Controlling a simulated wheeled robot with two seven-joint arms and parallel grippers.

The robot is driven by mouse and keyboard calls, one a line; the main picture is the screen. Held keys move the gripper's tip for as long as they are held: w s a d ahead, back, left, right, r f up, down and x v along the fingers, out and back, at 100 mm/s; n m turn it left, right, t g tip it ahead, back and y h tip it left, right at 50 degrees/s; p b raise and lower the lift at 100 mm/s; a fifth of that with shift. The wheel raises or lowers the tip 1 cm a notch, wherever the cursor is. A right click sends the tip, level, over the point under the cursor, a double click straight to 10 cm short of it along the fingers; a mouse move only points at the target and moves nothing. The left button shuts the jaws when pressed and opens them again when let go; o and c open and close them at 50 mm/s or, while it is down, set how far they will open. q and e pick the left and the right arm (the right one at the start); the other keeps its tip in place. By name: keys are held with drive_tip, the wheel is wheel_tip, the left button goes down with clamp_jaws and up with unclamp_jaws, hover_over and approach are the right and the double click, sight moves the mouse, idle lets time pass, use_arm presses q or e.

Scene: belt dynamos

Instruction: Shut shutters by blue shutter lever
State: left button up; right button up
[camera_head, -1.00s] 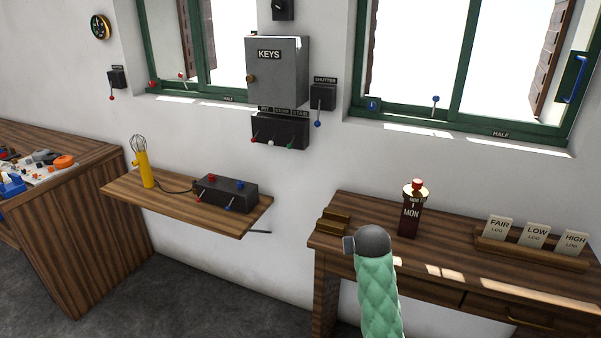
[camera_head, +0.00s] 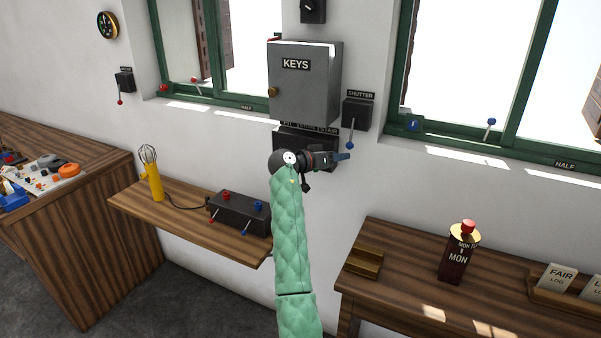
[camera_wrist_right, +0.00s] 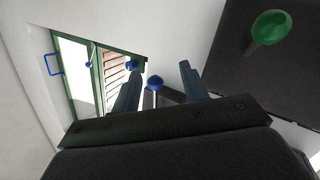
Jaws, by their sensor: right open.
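The blue shutter lever (camera_head: 350,146) hangs from a dark box labelled SHUTTER (camera_head: 357,113) on the wall between the windows. My right gripper (camera_head: 344,157) is open, its fingertips close to the lever's lower end in the head view. In the right wrist view the blue ball of the lever (camera_wrist_right: 155,82) appears between the two open fingers of the gripper (camera_wrist_right: 159,70); I cannot tell whether they touch it. Brown slatted shutters show outside the right window (camera_head: 412,45) and in the wrist view (camera_wrist_right: 113,65). My left gripper is not in view.
A grey KEYS cabinet (camera_head: 303,85) hangs left of the lever. A dark lever box (camera_head: 306,138) sits below it, partly hidden by my right arm. A green lever knob (camera_wrist_right: 270,26) is near in the wrist view. A wooden shelf (camera_head: 150,208) juts out at left.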

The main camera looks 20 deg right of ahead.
sight(349, 146)
drive_tip(key=r+m+h, duration=0.1)
drive_tip(key=r+m, duration=0.1)
drive_tip(key=r, duration=0.1)
drive_tip(key=shift+s+a+m+g+h, duration=0.15)
drive_tip(key=shift+a+m+g+h, duration=0.15)
drive_tip(key=shift+a+h, duration=0.1)
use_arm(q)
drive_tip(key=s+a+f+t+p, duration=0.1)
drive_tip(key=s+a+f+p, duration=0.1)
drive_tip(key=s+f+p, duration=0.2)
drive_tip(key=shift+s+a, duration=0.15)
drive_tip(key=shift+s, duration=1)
use_arm(e)
drive_tip(key=shift+w+d+f, duration=0.1)
drive_tip(key=shift+w+d, duration=0.1)
drive_tip(key=shift+d, duration=1.15)
drive_tip(key=shift+w+d+f, duration=0.1)
drive_tip(key=shift+w+d, duration=0.15)
drive_tip(key=shift+d, duration=1.05)
drive_tip(key=shift+w+d+f, duration=0.1)
drive_tip(key=shift+w+d, duration=0.1)
drive_tip(key=shift+d, duration=1.15)
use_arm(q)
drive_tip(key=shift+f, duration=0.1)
use_arm(e)
clamp_jaws()
